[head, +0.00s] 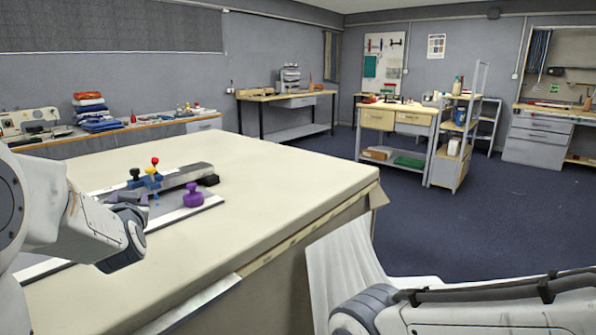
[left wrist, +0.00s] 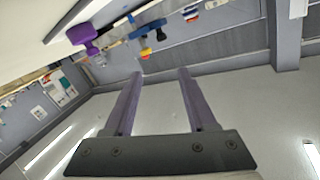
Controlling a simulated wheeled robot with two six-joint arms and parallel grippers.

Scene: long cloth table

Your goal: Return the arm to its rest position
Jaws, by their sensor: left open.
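My left arm (head: 85,220) comes in from the left over the cloth table (head: 260,195), bent near a grey board. Its gripper is hard to make out in the head view. In the left wrist view my left gripper (left wrist: 160,73) is open, with two parallel purple-grey fingers apart and nothing between them. That view is tilted and looks past the table toward the walls and ceiling. My right arm (head: 470,310) shows at the lower right; its gripper is out of view.
A purple knob (head: 193,196) stands on the board (head: 160,219), beside a grey bar with black, blue, yellow and red knobs. The purple knob also shows in the left wrist view (left wrist: 82,33). The table's right part is bare. Benches line the walls.

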